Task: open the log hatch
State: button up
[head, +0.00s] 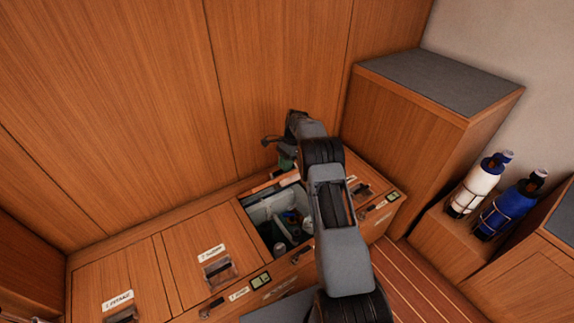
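A long wooden bench carries several hatches with labels, too small for me to read surely, so I cannot tell which one is the log hatch. The left hatch (118,285) and the middle-left hatch (205,250) lie shut, each with a recessed latch. A compartment (262,212) right of them stands open, with a pale interior and loose items inside. A right hatch (350,180) is partly hidden by my arm. My gripper (272,141) is above the back of the open compartment, near the wooden wall; its fingers are small and partly hidden, and I cannot tell what it touches.
A tall wooden cabinet (410,120) with a grey top (440,80) stands right of the bench. A white bottle (478,187) and a blue bottle (508,208) stand in a holder at the right. Slatted floor (425,285) shows between the bench and the right-hand units.

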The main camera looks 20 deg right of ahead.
jog(key=shift+o, duration=0.6)
jog(key=shift+w+a+f, duration=0.2)
jog(key=shift+a+f, duration=0.1)
jog(key=shift+f, duration=0.45)
jog(key=o, duration=0.3)
jog(key=shift+d+r, duration=0.1)
jog(key=shift+d, duration=0.05)
jog(key=shift+d+r, duration=0.1)
jog(key=shift+r, duration=0.05)
jog(key=p+v, duration=0.1)
jog(key=v, duration=0.6)
jog(key=shift+r, duration=0.2)
jog(key=shift+w+r+p, duration=0.1)
jog(key=shift+p, duration=0.2)
